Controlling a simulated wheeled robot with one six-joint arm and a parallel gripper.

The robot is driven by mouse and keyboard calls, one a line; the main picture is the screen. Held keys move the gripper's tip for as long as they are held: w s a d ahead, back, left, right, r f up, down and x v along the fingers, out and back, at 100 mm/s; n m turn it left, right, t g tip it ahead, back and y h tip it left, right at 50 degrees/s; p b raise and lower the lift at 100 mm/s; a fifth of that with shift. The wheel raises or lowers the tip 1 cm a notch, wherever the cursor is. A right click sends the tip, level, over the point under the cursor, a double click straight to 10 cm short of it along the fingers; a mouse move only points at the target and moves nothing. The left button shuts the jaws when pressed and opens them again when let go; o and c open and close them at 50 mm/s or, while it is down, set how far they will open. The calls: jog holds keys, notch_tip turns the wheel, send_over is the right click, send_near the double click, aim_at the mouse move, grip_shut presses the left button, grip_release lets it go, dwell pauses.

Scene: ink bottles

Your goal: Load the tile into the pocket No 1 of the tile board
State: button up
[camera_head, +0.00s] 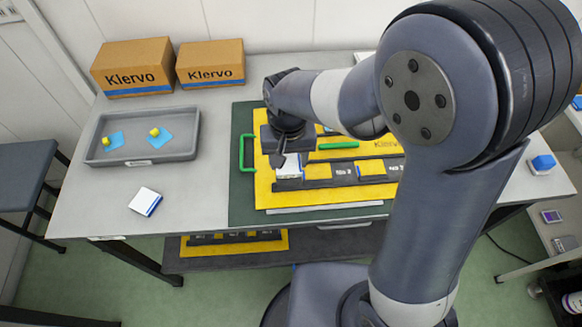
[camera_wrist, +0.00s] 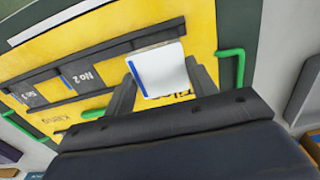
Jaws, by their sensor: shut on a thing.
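My gripper (camera_head: 284,156) is shut on a white tile (camera_head: 289,168) with a blue edge. In the wrist view the tile (camera_wrist: 160,76) sits between the two fingers of my gripper (camera_wrist: 160,82). The tile is at the left end of the dark rail in the head view. The yellow tile board (camera_head: 300,201) carries this dark rail (camera_wrist: 65,62), with labels No 2 (camera_wrist: 86,78) and No 3 (camera_wrist: 28,98). The No 1 label and its pocket are hidden behind the tile and gripper. I cannot tell whether the tile touches the rail.
Another white tile (camera_head: 145,201) with a blue edge lies on the table (camera_head: 95,212). A grey tray (camera_head: 180,154) holds blue and yellow items. Two Klervo boxes (camera_head: 131,68) stand behind. Green handles (camera_head: 247,153) rise beside the board. The table's front left is mostly clear.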

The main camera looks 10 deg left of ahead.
aim_at(289, 164)
jog(key=shift+f, duration=2.15)
jog(key=shift+f, duration=0.2)
jog(key=o, duration=1)
jog(key=shift+o, duration=0.2)
jog(key=shift+r, duration=0.1)
notch_tip(289, 164, up, 12)
jog(key=shift+r, duration=0.15)
